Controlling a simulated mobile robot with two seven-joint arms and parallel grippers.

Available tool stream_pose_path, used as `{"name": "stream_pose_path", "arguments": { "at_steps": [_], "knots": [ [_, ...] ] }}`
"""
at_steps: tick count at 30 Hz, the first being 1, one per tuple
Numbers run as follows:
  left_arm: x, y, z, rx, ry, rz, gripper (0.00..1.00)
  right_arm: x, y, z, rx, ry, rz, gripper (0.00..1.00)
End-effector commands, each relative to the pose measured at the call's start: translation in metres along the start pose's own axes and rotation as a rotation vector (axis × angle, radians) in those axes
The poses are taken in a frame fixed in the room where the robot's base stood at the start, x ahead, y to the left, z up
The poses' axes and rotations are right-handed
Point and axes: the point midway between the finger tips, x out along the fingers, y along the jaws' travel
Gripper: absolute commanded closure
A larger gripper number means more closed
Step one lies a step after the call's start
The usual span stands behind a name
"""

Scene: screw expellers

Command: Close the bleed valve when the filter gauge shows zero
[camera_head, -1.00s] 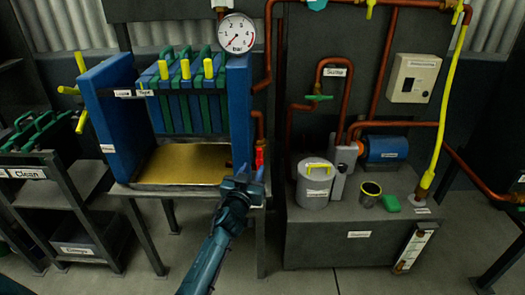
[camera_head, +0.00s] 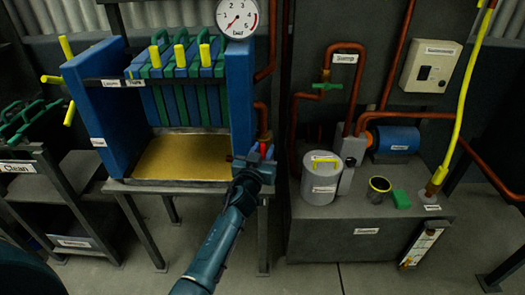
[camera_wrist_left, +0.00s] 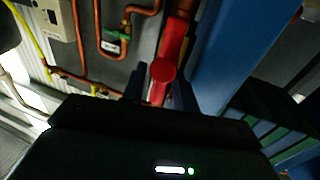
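The round filter gauge (camera_head: 237,19) hangs at the top of the head view. Its red needle points to the lower left, at the low end of the dial. The red bleed valve handle (camera_head: 264,137) is on a copper pipe right of the blue filter press, partly hidden by my gripper. My left gripper (camera_head: 259,154) is at its lower end. In the left wrist view, the red handle (camera_wrist_left: 162,72) lies between the open blue fingers (camera_wrist_left: 160,88); whether they touch it is unclear. My right gripper is not in view.
The blue filter press (camera_head: 98,115) with green plates and yellow handles stands left, above a golden tray (camera_head: 185,160). Right is a dark bench with a grey lidded pot (camera_head: 321,185), a cup (camera_head: 379,188) and a blue motor (camera_head: 392,140). Floor in front is clear.

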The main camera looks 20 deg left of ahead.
Motion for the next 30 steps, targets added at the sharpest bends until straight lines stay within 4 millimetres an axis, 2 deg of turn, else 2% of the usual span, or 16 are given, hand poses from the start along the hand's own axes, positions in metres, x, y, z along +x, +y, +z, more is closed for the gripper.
{"name": "stream_pose_path", "arguments": {
  "at_steps": [2,10,22,30],
  "knots": [
    [0.0000,0.0000,0.0000,0.000,0.000,0.000,0.77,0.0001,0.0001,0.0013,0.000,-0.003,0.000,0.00],
    [0.0000,-0.0001,0.0001,0.000,0.000,0.000,0.99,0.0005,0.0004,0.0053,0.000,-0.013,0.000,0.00],
    [0.0003,0.0003,-0.0011,0.035,-0.010,0.000,1.00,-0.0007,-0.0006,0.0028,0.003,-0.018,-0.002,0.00],
    [0.0011,0.0034,-0.0027,0.188,-0.051,0.000,1.00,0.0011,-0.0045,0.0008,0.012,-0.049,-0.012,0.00]
  ]
}}
